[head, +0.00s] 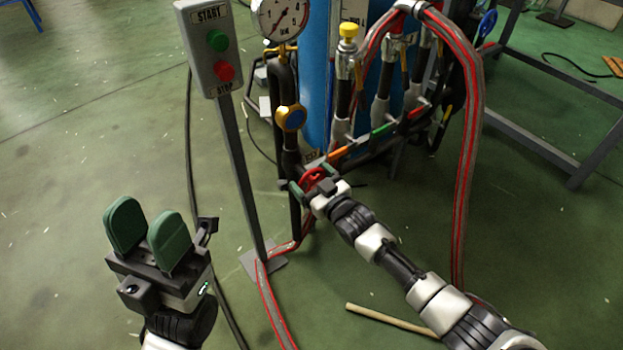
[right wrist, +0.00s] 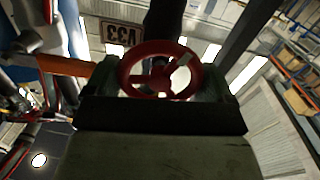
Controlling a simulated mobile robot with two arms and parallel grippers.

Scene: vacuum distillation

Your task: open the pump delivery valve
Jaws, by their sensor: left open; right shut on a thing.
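The valve's red handwheel (head: 313,177) sits low on the pump piping in the head view. It fills the middle of the right wrist view (right wrist: 160,70), with a tag reading V33 (right wrist: 123,34) behind it. My right gripper (head: 309,184) is shut on the handwheel, one green finger on each side of it. The lower part of the wheel is hidden by the gripper in the right wrist view. My left gripper (head: 148,232) is open and empty, its green fingers pointing up, well left of the piping.
A START/STOP post (head: 236,150) stands between my left gripper and the piping. A pressure gauge (head: 281,16) and a blue cylinder (head: 315,80) are above and behind the wheel. Red-striped hoses (head: 466,150) hang to the right. A wooden stick (head: 390,319) lies on the floor.

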